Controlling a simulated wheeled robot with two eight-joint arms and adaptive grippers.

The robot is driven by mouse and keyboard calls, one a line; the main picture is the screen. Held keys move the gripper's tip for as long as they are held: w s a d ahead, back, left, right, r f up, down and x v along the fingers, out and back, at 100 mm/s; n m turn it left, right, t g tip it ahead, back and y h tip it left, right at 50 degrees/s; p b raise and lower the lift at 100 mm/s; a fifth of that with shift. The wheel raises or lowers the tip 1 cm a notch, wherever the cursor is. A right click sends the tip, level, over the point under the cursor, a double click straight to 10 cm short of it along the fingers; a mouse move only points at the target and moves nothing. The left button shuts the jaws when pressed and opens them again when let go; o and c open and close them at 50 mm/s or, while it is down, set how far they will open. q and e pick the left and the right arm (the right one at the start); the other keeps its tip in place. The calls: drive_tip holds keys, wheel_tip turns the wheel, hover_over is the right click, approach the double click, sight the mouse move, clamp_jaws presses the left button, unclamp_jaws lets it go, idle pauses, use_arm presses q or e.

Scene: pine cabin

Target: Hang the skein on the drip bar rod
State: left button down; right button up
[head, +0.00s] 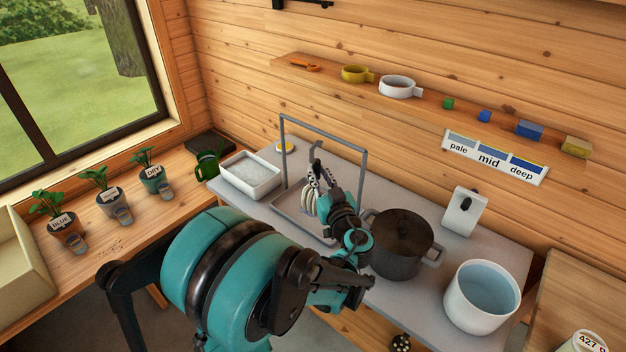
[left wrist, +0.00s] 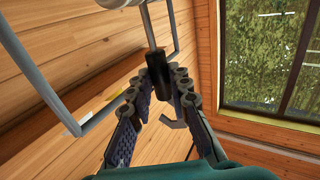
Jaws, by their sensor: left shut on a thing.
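My left gripper (head: 335,200) is shut on the dark grip of a hooked stick (left wrist: 156,68). In the head view the stick's hook (head: 317,150) rises above the gripper, within the outline of the drip bar. The pale skein (head: 310,197) shows just left of my gripper, below the level of the top rod; part of it is hidden. The drip bar (head: 325,134) is a grey upright frame with a top rod, standing over a shallow tray (head: 290,207). Its frame also shows in the left wrist view (left wrist: 98,119). Whether the skein touches the frame, I cannot tell. My right gripper is out of view.
A lidded dark pot (head: 398,250) stands close right of my gripper, with a white pot of bluish liquid (head: 482,292) farther right. A white basin (head: 250,174) is left of the drip bar. A wall shelf (head: 422,98) holds cups and blocks. Potted plants (head: 110,200) line the window.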

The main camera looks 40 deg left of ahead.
use_arm(q)
drive_tip(key=w+f+b, duration=0.1)
drive_tip(key=w+f, duration=0.1)
drive_tip(key=w, duration=0.7)
drive_tip(key=shift+w+d+b, duration=0.2)
drive_tip(key=shift+d+b, duration=0.15)
idle(0.3)
drive_tip(key=c, duration=1.3)
unclamp_jaws()
